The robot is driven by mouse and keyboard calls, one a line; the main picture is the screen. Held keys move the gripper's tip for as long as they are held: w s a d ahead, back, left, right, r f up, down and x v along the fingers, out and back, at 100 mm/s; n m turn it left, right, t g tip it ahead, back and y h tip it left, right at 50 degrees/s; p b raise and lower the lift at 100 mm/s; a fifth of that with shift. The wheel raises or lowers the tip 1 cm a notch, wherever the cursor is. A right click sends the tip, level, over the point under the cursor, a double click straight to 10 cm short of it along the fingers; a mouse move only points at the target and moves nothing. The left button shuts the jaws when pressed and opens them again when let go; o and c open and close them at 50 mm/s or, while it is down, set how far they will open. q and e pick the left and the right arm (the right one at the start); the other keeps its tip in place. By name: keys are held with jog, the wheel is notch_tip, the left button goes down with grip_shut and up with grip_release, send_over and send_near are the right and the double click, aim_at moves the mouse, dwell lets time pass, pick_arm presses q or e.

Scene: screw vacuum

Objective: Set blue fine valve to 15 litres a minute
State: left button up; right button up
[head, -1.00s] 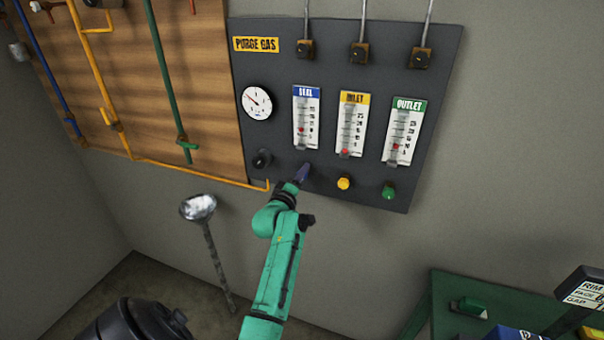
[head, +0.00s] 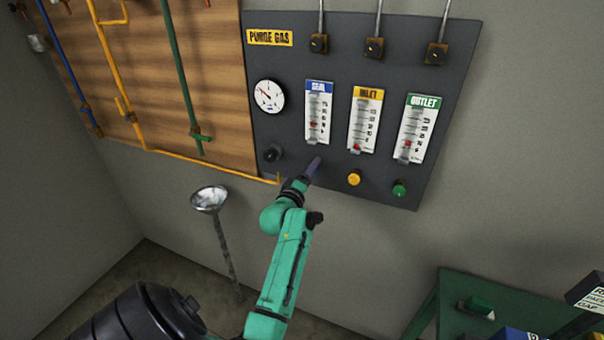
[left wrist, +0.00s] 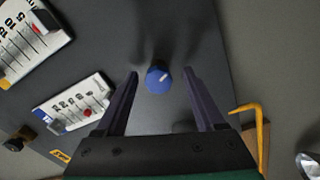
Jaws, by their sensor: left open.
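In the head view my left gripper (head: 315,164) covers the knob below the blue-labelled SEAL flowmeter (head: 318,108). That meter has a red float (head: 313,125) in its lower half; it also shows in the left wrist view (left wrist: 72,104). The float's exact reading is too small to tell. My right gripper is not in view.
The grey purge gas panel (head: 270,55) also carries a round gauge (head: 269,96), INLET and OUTLET flowmeters, a black knob (head: 272,153), a yellow knob (head: 354,178) and a green knob (head: 399,188). A yellow pipe (head: 225,173) ends left of my gripper.

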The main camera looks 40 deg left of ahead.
pick_arm(q)
jog(key=p+v, duration=0.4)
jog(key=v, duration=0.9)
jog(key=shift+s, duration=0.25)
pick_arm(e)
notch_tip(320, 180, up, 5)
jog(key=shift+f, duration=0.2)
pick_arm(q)
jog(key=shift+d, duration=0.1)
